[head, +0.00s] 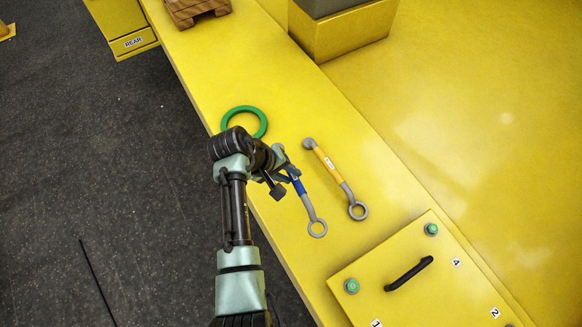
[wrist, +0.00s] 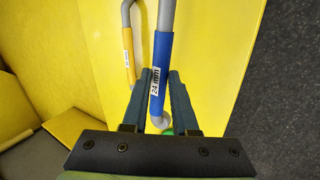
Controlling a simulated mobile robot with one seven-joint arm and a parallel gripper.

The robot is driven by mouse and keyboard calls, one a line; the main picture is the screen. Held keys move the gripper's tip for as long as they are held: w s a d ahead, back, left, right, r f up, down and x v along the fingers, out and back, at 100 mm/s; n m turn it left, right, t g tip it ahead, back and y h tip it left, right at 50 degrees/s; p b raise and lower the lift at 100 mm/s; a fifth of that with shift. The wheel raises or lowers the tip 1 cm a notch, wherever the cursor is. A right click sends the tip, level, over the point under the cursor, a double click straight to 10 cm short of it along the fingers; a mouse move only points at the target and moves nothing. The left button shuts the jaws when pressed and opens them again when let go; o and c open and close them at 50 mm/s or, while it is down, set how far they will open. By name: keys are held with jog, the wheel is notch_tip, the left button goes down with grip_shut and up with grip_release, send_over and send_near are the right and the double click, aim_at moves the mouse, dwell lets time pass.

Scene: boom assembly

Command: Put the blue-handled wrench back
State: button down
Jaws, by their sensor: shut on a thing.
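The blue-handled wrench (head: 298,186) is grey, with a ring at its near end, and lies over the yellow ledge in the head view. In the wrist view its blue handle (wrist: 162,62) carries a "24 mm" label. My gripper (head: 286,180) is shut on the handle; in the wrist view my gripper (wrist: 160,73) has one finger on each side of it. The wrench's far end is partly hidden by my gripper in the head view. I cannot tell whether the wrench touches the ledge or hangs just above it.
A yellow-handled wrench (head: 333,172) lies just right of the blue one. A green ring (head: 262,115) lies beyond my gripper. A yellow panel (head: 400,305) with a black handle (head: 408,274) and green-centred bolts stands at the near right.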

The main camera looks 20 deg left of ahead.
jog(key=shift+b+x, duration=0.85)
jog(key=shift+x, duration=0.05)
jog(key=f+b, duration=0.5)
jog(key=f, duration=0.1)
jog(key=shift+s+a+f+b, duration=0.1)
jog(key=shift+s+a+b, duration=0.1)
jog(key=shift+b, duration=0.2)
jog(key=shift+f+b, duration=0.4)
jog(key=shift+f, duration=0.1)
jog(key=c, duration=0.6)
grip_release()
jog(key=shift+d, duration=0.1)
jog(key=shift+s+f, duration=0.1)
jog(key=b+v, duration=0.2)
jog(key=v, duration=1.1)
